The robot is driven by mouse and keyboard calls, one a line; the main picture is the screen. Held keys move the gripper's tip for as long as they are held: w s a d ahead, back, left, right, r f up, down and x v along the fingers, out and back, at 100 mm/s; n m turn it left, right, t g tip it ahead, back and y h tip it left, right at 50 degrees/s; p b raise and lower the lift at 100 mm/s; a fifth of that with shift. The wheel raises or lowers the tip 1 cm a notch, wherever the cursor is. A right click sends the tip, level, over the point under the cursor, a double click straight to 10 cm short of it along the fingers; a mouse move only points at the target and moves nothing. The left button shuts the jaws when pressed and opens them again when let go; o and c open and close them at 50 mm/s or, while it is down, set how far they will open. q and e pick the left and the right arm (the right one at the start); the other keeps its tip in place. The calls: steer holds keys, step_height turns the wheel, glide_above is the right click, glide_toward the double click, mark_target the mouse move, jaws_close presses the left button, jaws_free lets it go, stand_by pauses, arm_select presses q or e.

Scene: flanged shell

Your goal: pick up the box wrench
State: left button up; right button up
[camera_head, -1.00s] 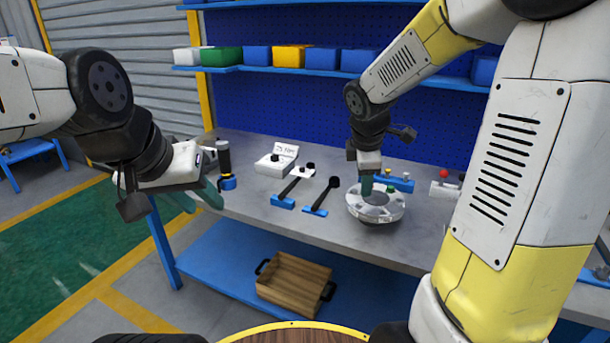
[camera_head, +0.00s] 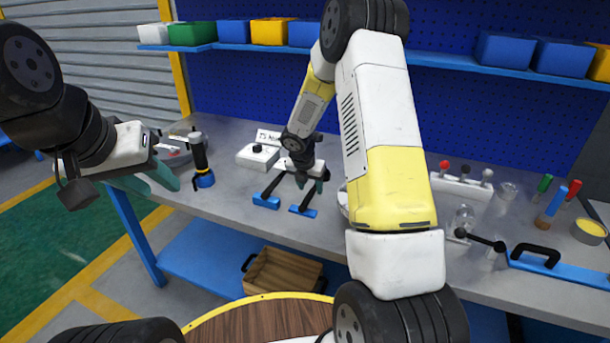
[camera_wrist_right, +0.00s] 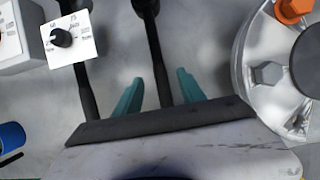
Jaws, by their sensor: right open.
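Two dark, long-handled tools lie side by side on the grey workbench, their near ends at blue blocks. The right one, which I take for the box wrench (camera_head: 308,198), also shows in the right wrist view (camera_wrist_right: 153,45); its head is cut off at the top edge there. My right gripper (camera_wrist_right: 156,78) is open, with its teal fingers on either side of this handle; contact is not visible. In the head view the right gripper (camera_head: 311,182) hides part of the tool. My left gripper (camera_head: 150,183) is open and empty, off the bench's left end.
The second tool (camera_wrist_right: 82,85) lies close on the left, near a white dial box (camera_head: 257,157). A round metal flange (camera_wrist_right: 258,60) stands close on the right. A black-and-blue upright tool (camera_head: 200,160) stands further left. Shelves with bins (camera_head: 190,34) are behind.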

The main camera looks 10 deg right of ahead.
steer(key=x, duration=0.2)
steer(key=shift+w+d+f, duration=0.1)
steer(key=shift+f, duration=0.1)
jaws_close()
steer(key=shift+r, duration=0.1)
steer(key=shift+r, duration=0.5)
steer(key=v, duration=0.2)
steer(key=shift+s+r, duration=0.3)
steer(key=shift+r, duration=0.05)
steer(key=s+a, duration=0.1)
steer(key=s, duration=0.3)
steer(key=s+a, duration=0.1)
steer(key=s, duration=0.4)
steer(key=s+a+r, duration=0.1)
steer(key=s, duration=0.4)
steer(key=shift+s+a+r, duration=0.1)
steer(key=shift+s+a, duration=0.05)
steer(key=shift+s, duration=0.1)
